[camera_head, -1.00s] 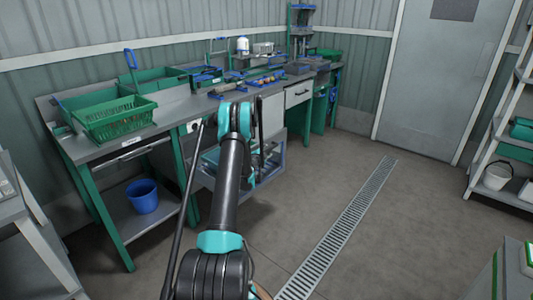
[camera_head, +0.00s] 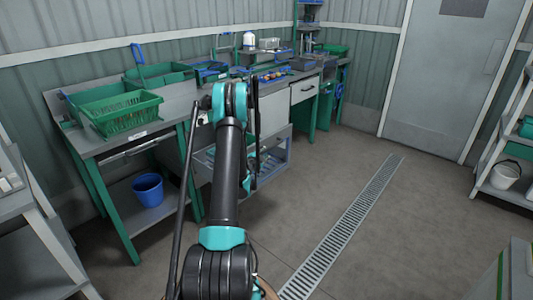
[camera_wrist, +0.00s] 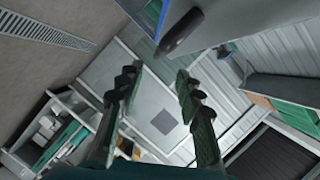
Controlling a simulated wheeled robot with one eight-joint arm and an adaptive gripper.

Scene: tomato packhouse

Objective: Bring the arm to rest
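My arm rises from the bottom middle of the head view, with black links and teal joints. It is bent at the top in front of the workbench (camera_head: 172,130). My gripper shows in the wrist view (camera_wrist: 158,78) with its two dark fingers well apart. Nothing is seen between the fingers. Beyond them are the grey door and the corrugated wall. In the head view my gripper is mostly hidden behind the arm, so I cannot place its fingertips there.
A green crate (camera_head: 148,121) stands on the bench's left end, and a blue bucket (camera_head: 148,190) is on its lower shelf. A shelf rack with a white bucket (camera_head: 505,176) is at right. The floor around the drain grate (camera_head: 350,218) is clear.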

